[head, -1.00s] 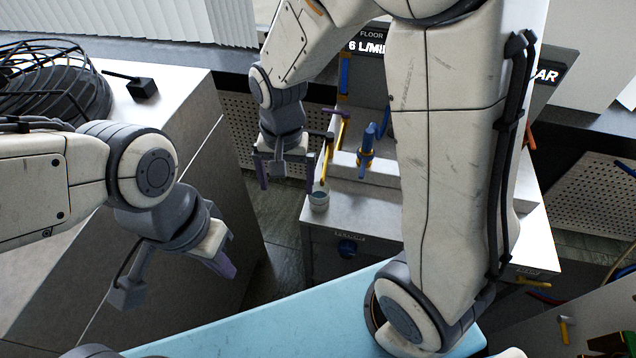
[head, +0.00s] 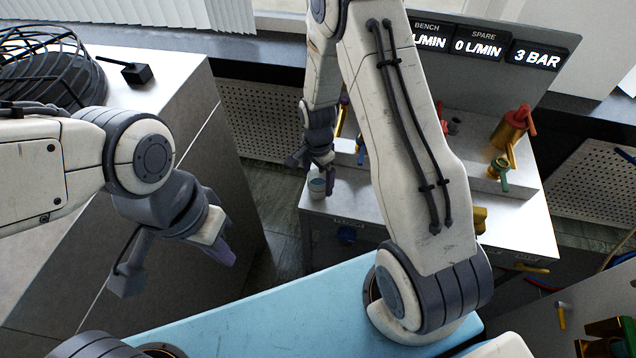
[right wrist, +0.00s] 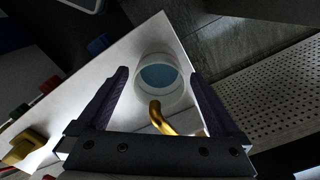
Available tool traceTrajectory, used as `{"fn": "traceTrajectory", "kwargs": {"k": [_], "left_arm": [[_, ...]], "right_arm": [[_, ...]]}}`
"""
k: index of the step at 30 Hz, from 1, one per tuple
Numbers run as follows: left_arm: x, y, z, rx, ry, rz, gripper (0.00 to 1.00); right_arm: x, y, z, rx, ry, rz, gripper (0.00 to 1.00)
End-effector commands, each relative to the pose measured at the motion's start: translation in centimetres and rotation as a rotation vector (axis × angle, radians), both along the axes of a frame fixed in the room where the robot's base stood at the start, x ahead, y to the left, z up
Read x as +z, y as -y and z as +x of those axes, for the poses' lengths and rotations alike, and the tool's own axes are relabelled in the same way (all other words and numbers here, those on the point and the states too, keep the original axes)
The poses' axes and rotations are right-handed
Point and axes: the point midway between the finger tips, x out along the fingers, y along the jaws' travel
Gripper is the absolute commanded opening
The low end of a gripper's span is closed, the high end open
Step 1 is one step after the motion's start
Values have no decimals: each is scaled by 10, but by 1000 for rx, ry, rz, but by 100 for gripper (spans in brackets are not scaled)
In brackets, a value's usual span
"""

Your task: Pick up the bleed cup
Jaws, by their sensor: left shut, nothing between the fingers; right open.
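The bleed cup (head: 317,187) is a small pale round cup with blue liquid, standing at the left front corner of the metal bench. It also shows in the right wrist view (right wrist: 160,92), where the blue liquid fills its round opening. My right gripper (head: 312,168) is open just above and behind the cup. In the right wrist view the cup lies between the dark finger tips (right wrist: 158,78), slightly beyond them, with no visible contact. My left gripper (head: 228,257) is shut and empty, low at the left, well away from the cup.
A gold curved spout (right wrist: 158,112) lies between the fingers beside the cup's rim. Valves, including a red and gold one (head: 510,127) and a green one (head: 501,172), stand on the bench (head: 345,207) at right.

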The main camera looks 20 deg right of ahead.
Motion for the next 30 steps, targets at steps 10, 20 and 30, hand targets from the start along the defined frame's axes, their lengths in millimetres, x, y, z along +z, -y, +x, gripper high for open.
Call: {"fn": "traceTrajectory", "kwargs": {"k": [10,20,30], "left_arm": [[5,0,0,0,0,0,0],[5,0,0,0,0,0,0],[3,0,0,0,0,0,0]], "right_arm": [[-31,1,-1,0,1,-1,100],[-30,1,-1,0,1,-1,31],[-30,1,-1,1,1,-1,9]]}}
